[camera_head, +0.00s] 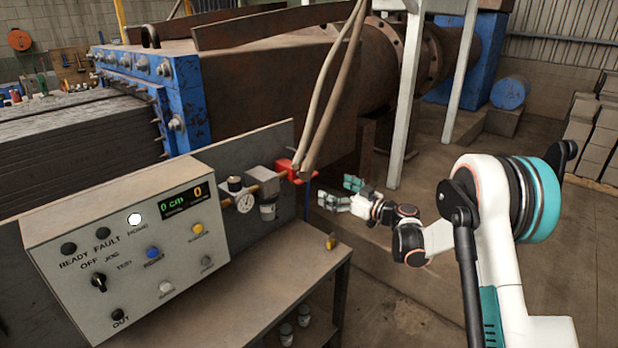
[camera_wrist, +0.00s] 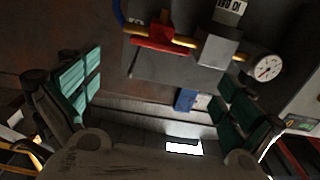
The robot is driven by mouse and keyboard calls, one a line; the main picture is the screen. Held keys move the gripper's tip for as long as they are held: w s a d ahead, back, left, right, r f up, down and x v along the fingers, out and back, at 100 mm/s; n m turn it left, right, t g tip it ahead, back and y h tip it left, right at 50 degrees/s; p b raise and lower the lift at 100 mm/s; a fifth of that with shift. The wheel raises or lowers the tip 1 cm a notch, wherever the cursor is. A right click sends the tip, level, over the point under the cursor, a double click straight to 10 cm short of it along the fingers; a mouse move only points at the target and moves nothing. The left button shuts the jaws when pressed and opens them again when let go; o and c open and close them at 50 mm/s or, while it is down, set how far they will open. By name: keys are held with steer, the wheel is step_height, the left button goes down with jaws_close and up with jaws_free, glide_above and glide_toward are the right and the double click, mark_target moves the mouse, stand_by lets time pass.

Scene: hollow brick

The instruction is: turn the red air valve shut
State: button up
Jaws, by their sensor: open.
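The red air valve (camera_head: 287,167) sits at the right end of the brass pipe, beside the panel in the head view. In the wrist view its red handle (camera_wrist: 160,44) lies along the pipe near the top. My gripper (camera_head: 340,194) is to the right of the valve and a little lower, apart from it. In the wrist view my gripper (camera_wrist: 160,97) has its teal finger pads spread wide with nothing between them. The valve is above the gap between the pads in that view.
A pressure gauge (camera_head: 245,203) and a grey block (camera_head: 265,180) sit on the pipe left of the valve. Two hoses (camera_head: 328,90) hang down close to the valve. The control box (camera_head: 125,240) stands on the bench (camera_head: 290,290). Open floor lies right of the bench.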

mark_target(310, 178)
steer(key=b+x, duration=0.1)
steer(key=x, duration=1)
steer(key=shift+w+a+b, duration=0.25)
steer(key=shift+b, duration=0.1)
steer(key=c, duration=1)
